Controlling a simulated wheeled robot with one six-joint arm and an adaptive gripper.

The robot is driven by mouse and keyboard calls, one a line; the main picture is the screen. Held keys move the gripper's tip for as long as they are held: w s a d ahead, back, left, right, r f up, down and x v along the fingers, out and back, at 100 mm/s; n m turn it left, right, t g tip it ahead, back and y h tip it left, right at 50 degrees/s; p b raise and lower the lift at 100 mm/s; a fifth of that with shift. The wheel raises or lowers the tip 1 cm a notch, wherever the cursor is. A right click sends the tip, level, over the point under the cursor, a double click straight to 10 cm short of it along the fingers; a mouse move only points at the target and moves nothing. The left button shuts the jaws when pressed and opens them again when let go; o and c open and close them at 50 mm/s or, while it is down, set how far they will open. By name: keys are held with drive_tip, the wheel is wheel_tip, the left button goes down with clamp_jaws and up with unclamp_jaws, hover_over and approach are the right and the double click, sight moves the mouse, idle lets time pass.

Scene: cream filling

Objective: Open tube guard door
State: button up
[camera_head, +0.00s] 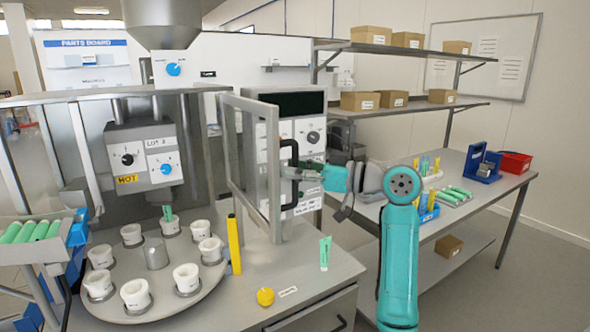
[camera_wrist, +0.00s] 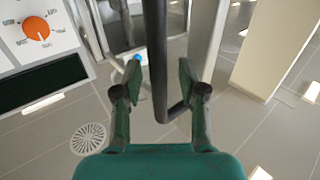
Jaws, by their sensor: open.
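The guard door (camera_head: 273,190) is a grey-framed clear panel at the right side of the filling machine. It stands upright, its right edge nearer the camera; I cannot tell whether it is ajar. Its black bar handle (camera_head: 284,151) is on the right edge. My gripper (camera_head: 297,173) is at the handle from the right. In the wrist view the handle (camera_wrist: 156,50) runs between the two fingers of my gripper (camera_wrist: 157,72). The fingers are open, with gaps showing on both sides of the bar.
A round turntable (camera_head: 203,297) with several white cups stands left of the door. A yellow post (camera_head: 234,245), a yellow knob (camera_head: 265,297) and a green tube (camera_head: 325,253) are on the near worktop. A bench (camera_head: 490,197) with racks and a red bin (camera_head: 515,162) stands right.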

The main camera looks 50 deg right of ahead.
drive_tip(key=v, duration=1.2)
idle(0.4)
